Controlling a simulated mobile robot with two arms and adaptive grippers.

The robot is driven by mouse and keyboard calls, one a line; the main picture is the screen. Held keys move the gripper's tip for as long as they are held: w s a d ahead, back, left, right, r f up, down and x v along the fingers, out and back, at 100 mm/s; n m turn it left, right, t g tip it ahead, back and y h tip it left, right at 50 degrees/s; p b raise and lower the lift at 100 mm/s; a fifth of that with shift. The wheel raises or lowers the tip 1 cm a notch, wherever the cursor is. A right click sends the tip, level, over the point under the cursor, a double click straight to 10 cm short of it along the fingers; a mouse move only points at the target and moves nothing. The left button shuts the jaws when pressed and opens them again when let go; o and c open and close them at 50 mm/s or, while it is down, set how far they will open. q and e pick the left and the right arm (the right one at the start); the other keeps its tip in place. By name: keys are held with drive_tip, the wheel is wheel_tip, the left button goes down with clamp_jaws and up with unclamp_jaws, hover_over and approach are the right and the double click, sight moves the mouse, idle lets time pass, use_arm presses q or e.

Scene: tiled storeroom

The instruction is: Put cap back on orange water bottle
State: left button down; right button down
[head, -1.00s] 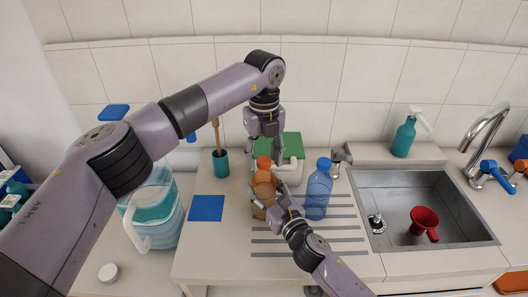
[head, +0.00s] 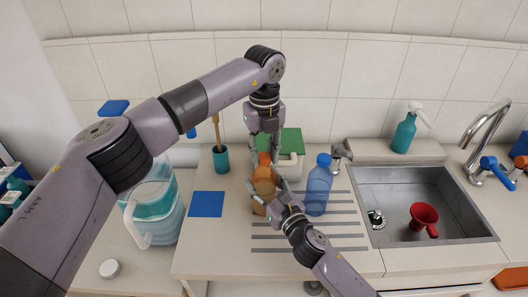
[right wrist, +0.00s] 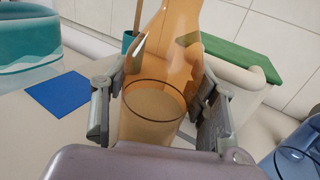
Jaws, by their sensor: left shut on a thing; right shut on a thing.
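The orange water bottle (head: 263,183) stands on the counter, translucent, with its lower part partly hidden by my right gripper. My right gripper (head: 266,191) is shut on the bottle's body from the front right. In the right wrist view its fingers (right wrist: 160,108) press on both sides of the bottle (right wrist: 158,82). The orange cap (head: 264,158) is at the bottle's top, between the fingers of my left gripper (head: 265,156), which points straight down and is shut on it. Whether the cap is seated on the neck cannot be told; the bottle's top is outside the right wrist view.
A blue bottle (head: 318,186) stands close on the right. A green board (head: 292,143) and a pale jug-like thing (head: 291,168) are behind. A blue square (head: 207,204) lies left, near a teal holder (head: 220,160). The sink (head: 455,238) holds a red funnel (head: 424,217).

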use_arm(q)
drive_tip(key=m, duration=0.4)
drive_tip(key=shift+m, duration=0.3)
drive_tip(key=m, duration=1.6)
drive_tip(key=shift+m, duration=0.3)
drive_tip(key=c, duration=1.2)
unclamp_jaws()
wheel_tip(320, 180, up, 12)
drive_tip(key=shift+f, duration=0.1)
